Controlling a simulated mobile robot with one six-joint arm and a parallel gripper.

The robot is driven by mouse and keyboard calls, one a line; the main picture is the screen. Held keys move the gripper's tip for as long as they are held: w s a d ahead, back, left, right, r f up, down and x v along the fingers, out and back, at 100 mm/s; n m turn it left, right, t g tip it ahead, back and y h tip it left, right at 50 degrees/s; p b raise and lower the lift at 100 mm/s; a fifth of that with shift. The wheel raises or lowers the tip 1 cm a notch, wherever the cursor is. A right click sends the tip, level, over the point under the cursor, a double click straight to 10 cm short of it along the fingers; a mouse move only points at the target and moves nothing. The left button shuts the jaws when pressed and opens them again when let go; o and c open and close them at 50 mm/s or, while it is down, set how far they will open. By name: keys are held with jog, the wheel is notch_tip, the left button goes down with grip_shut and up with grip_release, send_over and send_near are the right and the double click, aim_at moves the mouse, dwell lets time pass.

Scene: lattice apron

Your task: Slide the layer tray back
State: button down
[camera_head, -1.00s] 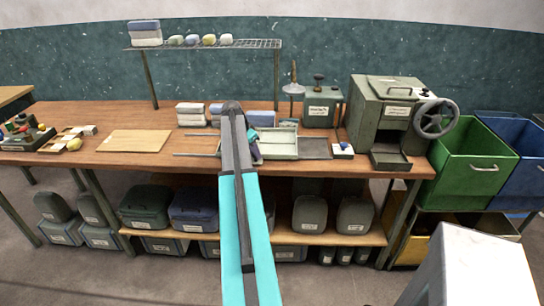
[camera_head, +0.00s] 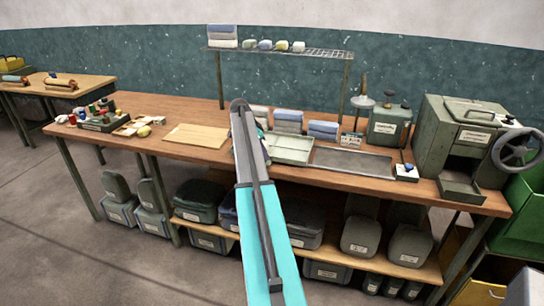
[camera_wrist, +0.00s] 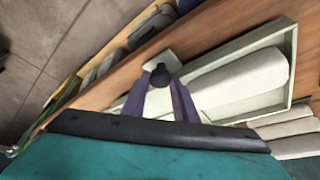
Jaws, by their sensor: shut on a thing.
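The layer tray (camera_head: 290,159) is pale green and shallow, and lies on the wooden bench right of my arm in the head view. A black round knob (camera_wrist: 162,75) sits on a pale plate at the tray's near end. My gripper (camera_wrist: 161,84) has its two purple fingers shut on this knob. In the head view my arm hides most of the gripper and the tray's left end.
A dark flat bed (camera_head: 352,162) lies bare to the right of the tray. Folded stacks (camera_head: 289,121) stand behind it. A green press with a handwheel (camera_head: 470,140) stands at the bench's right end. A wooden board (camera_head: 199,136) lies left of my arm.

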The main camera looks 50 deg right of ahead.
jog(key=shift+w+a, duration=0.15)
jog(key=shift+w, duration=0.1)
jog(key=c, duration=1.7)
grip_release()
jog(key=shift+r, duration=0.1)
jog(key=b+v, duration=0.3)
jog(key=v, duration=1)
jog(key=shift+a+r, duration=0.1)
jog(key=shift+r, duration=0.2)
